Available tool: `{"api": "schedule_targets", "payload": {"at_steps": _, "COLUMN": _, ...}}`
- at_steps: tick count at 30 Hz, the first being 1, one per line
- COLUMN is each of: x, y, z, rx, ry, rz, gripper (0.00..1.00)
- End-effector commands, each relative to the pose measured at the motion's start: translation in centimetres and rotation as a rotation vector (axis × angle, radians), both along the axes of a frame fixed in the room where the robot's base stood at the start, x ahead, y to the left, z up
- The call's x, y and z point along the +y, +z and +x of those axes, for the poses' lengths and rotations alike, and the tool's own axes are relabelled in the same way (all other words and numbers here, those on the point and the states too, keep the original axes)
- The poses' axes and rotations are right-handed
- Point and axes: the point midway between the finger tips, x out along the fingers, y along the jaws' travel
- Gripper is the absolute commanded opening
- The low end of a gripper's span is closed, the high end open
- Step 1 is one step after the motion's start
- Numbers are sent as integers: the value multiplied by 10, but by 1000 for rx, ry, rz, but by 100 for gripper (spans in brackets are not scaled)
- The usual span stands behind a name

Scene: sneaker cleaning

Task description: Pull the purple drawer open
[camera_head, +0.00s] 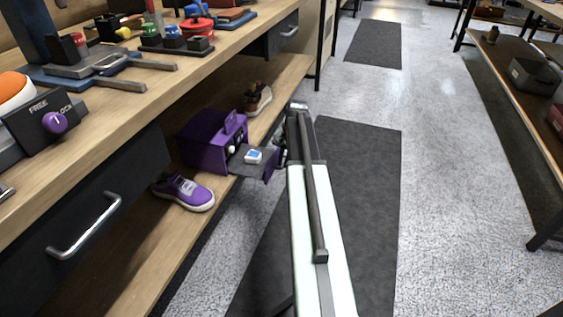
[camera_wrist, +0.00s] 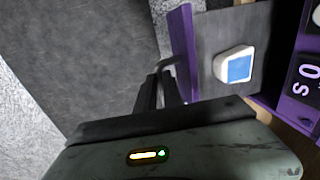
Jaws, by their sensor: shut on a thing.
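The purple box (camera_head: 203,150) stands on the lower wooden shelf. Its purple drawer (camera_head: 270,170) sticks out to the right, showing a grey floor with a small white and blue block (camera_head: 254,156) on it. In the wrist view the drawer's purple front (camera_wrist: 184,48) and the block (camera_wrist: 233,66) show clearly. My gripper (camera_wrist: 163,80) is at the outer side of the drawer front, its fingers shut on the drawer handle (camera_wrist: 168,62). In the head view my gripper (camera_head: 283,150) is mostly hidden behind my arm, beside the drawer front.
A purple sneaker (camera_head: 184,191) lies on the shelf in front of the box, and a brown shoe (camera_head: 258,98) lies behind it. The workbench top (camera_head: 185,88) overhangs the shelf. The floor mat (camera_head: 365,190) to the right is clear apart from my arm above it.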

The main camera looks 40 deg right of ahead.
Motion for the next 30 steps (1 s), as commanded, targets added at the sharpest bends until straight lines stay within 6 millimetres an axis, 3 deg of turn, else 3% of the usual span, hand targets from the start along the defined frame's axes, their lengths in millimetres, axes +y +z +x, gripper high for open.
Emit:
{"api": "schedule_targets", "payload": {"at_steps": 5, "x": 5, "y": 0, "z": 4, "rx": 0, "ry": 9, "rz": 0, "gripper": 0}}
{"api": "schedule_targets", "payload": {"at_steps": 6, "x": 6, "y": 0, "z": 4, "rx": 0, "ry": 10, "rz": -1, "gripper": 14}}
{"api": "schedule_targets", "payload": {"at_steps": 8, "x": 6, "y": 0, "z": 5, "rx": -1, "ry": 11, "rz": -2, "gripper": 31}}
{"api": "schedule_targets", "payload": {"at_steps": 9, "x": 7, "y": 0, "z": 5, "rx": -1, "ry": 12, "rz": -2, "gripper": 33}}
{"api": "schedule_targets", "payload": {"at_steps": 20, "x": 6, "y": 5, "z": 5, "rx": -2, "ry": 12, "rz": -3, "gripper": 33}}
{"api": "schedule_targets", "payload": {"at_steps": 30, "x": 2, "y": 60, "z": -3, "rx": -1, "ry": 13, "rz": -2, "gripper": 33}}
